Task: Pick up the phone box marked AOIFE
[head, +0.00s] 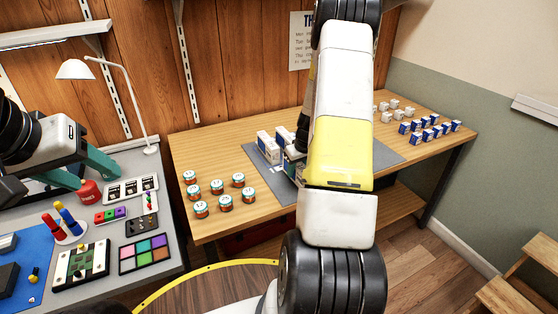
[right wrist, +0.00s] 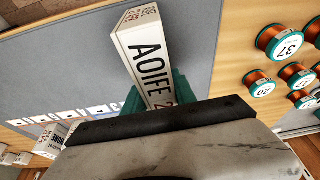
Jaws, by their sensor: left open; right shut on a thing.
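The white phone box marked AOIFE (right wrist: 148,52) is in the right wrist view, its lettered side facing the camera. My right gripper (right wrist: 157,92) is shut on it, with a teal finger on each side. Its lower end is hidden behind the gripper body. In the head view my right gripper (head: 294,160) is at the grey mat, mostly covered by my own arm. Two white-and-blue boxes (head: 268,147) stand there; I cannot tell which is AOIFE. I cannot tell whether the held box touches the mat. My left gripper (head: 82,170) is open and empty over the left bench.
The grey mat (head: 385,158) lies on the wooden table (head: 205,150). Several numbered copper-and-teal spools (head: 217,187) stand to its left. Several small white boxes (head: 394,104) and blue boxes (head: 431,131) stand to its right. A white lamp (head: 75,69) stands on the left bench.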

